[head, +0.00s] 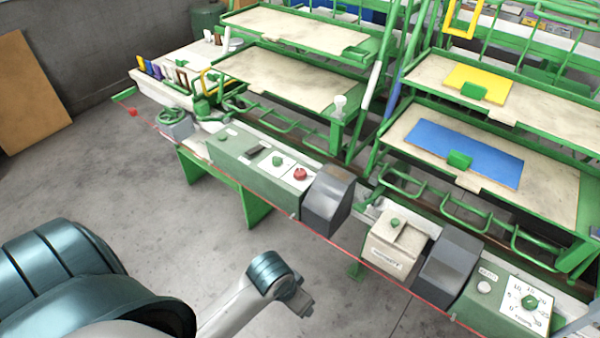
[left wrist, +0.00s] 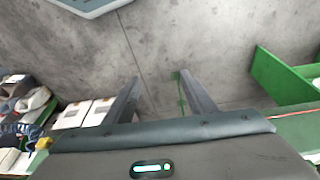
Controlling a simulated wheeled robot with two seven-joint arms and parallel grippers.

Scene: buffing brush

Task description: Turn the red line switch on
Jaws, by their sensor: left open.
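The red line switch (head: 300,174) is a round red knob on a pale square plate, on the green control box in the middle of the head view. Whether it is on or off cannot be read. My left gripper (head: 297,298) is at the bottom middle, over the floor in front of the bench and apart from the switch. The switch cannot be made out there. My right gripper is not in view.
A green knob (head: 277,160) sits left of the switch and a dark grey angled housing (head: 328,200) right of it. A thin red line (head: 262,189) runs along the bench front. A dial panel (head: 526,304) is at lower right. The floor (head: 130,200) in front is clear.

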